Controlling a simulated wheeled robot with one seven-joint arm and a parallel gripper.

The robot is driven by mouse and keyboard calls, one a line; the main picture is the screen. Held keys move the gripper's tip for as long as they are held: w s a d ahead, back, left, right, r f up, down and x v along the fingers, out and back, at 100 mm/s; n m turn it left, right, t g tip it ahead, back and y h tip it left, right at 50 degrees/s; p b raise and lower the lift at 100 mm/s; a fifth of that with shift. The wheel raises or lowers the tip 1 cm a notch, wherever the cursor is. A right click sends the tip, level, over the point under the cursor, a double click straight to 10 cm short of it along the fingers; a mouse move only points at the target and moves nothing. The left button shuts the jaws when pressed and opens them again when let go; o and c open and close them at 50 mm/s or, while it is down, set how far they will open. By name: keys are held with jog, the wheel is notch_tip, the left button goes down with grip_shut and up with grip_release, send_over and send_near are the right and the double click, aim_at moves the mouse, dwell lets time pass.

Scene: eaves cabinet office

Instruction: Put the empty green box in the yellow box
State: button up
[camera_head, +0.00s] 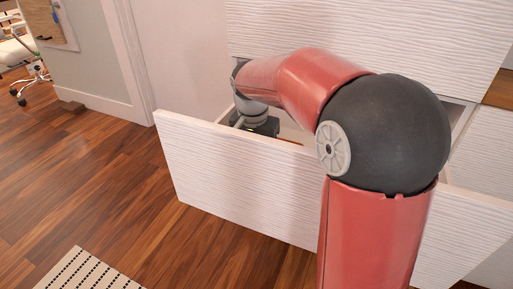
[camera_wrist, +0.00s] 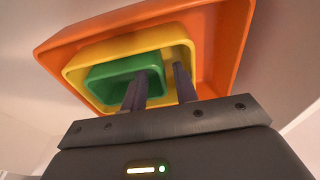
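In the wrist view, the green box (camera_wrist: 108,72) appears nested inside the yellow box (camera_wrist: 98,50), which sits inside a larger orange box (camera_wrist: 228,32). The green box looks empty where visible. My gripper (camera_wrist: 160,70) has its two dark fingers apart. The left finger overlaps the green box, and the right finger is over the yellow box. The green box's right wall shows between them; I cannot tell whether either finger touches it. In the head view, my gripper reaches down into the open drawer, and its fingers and the boxes are mostly hidden.
The open white drawer (camera_head: 235,185) has a raised front, with my arm reaching over it. Pale drawer walls surround the boxes. The wooden floor (camera_head: 75,165) is clear at left, with a striped mat (camera_head: 85,272) at the bottom. A white chair (camera_head: 15,50) stands far left.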

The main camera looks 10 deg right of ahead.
jog(key=shift+r, duration=0.1)
notch_tip(320, 180, up, 8)
jog(key=s+p, duration=0.1)
jog(key=shift+a+f, duration=0.2)
jog(key=shift+a, duration=0.15)
